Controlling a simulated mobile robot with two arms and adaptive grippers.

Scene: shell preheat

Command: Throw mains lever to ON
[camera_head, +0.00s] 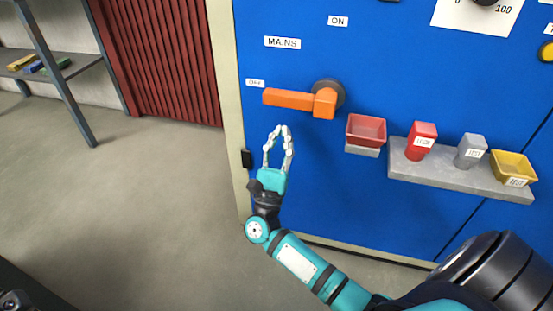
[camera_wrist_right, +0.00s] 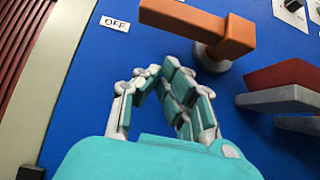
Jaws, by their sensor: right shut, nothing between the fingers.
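The orange mains lever (camera_head: 290,99) is on the blue panel (camera_head: 285,65) and points left toward the OFF label. Its round dark pivot (camera_head: 335,90) is at its right end. The ON label (camera_head: 338,20) is above, and the MAINS label (camera_head: 282,42) is between. In the right wrist view the lever (camera_wrist_right: 190,20) crosses above the fingers, with the OFF label (camera_wrist_right: 115,24) to its left. My right gripper (camera_head: 281,129) is below the lever, fingers up, shut and empty. It appears apart from the lever. My left gripper is not clearly in view.
A red bin (camera_head: 366,129) sits right of the lever. A grey ledge (camera_head: 455,180) holds a red block (camera_head: 421,141), a grey block (camera_head: 470,151) and a yellow bin (camera_head: 512,167). A shelf (camera_head: 82,64) stands far left. The floor at left is clear.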

